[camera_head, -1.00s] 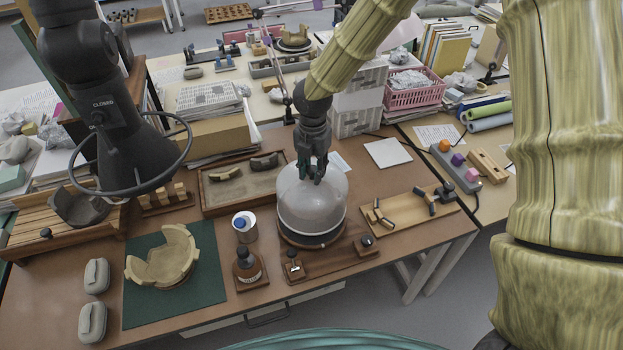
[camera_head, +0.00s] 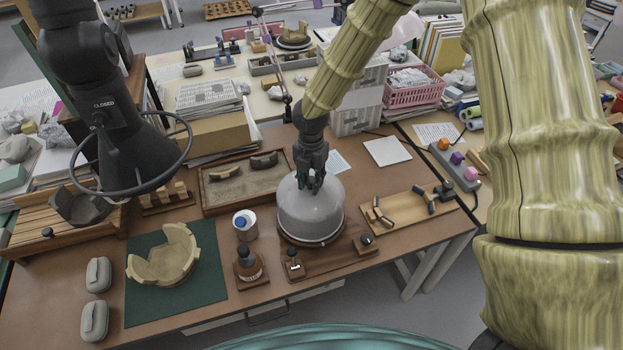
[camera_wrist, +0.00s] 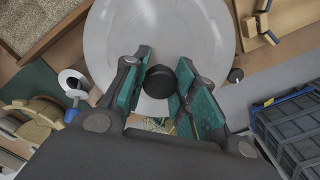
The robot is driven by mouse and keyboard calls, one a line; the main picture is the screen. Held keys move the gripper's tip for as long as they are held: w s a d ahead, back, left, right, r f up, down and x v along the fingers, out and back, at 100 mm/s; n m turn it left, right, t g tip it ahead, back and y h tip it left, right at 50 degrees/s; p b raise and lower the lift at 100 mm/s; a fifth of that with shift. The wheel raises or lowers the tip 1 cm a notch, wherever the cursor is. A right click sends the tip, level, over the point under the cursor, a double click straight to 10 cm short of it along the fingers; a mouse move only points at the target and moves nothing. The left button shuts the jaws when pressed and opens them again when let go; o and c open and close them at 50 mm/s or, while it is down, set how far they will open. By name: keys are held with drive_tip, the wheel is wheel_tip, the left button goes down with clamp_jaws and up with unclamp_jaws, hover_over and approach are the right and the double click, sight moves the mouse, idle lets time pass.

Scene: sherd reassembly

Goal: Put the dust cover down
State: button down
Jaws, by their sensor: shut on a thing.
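The dust cover (camera_head: 311,212) is a pale grey, see-through dome with a dark knob (camera_wrist: 160,82) on top. It stands upright over a round base on a wooden board (camera_head: 335,264) near the front of the table. My gripper (camera_head: 311,183) points down at the top of the dome and is shut on its knob. In the wrist view, the green-padded fingers (camera_wrist: 160,90) lie on both sides of the knob, and the dome (camera_wrist: 160,30) spreads out behind. The rim looks at or very close to the base; I cannot tell if it touches. What is under the dome is hidden.
Left of the dome stand a white jar with a blue top (camera_head: 245,225) and a dark bottle (camera_head: 248,264). A sand tray (camera_head: 207,204) lies behind left, and a wooden board with dark clamps (camera_head: 405,213) lies right. A partial bowl (camera_head: 163,262) sits on a green mat (camera_head: 205,290).

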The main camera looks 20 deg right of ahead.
drive_tip(key=shift+f, duration=0.25)
drive_tip(key=c, duration=1.1)
unclamp_jaws()
drive_tip(key=shift+f, duration=0.1)
drive_tip(key=shift+c, duration=0.2)
wheel_tip(320, 180, up, 13)
drive_tip(key=b, duration=0.2)
drive_tip(key=shift+b, duration=0.3)
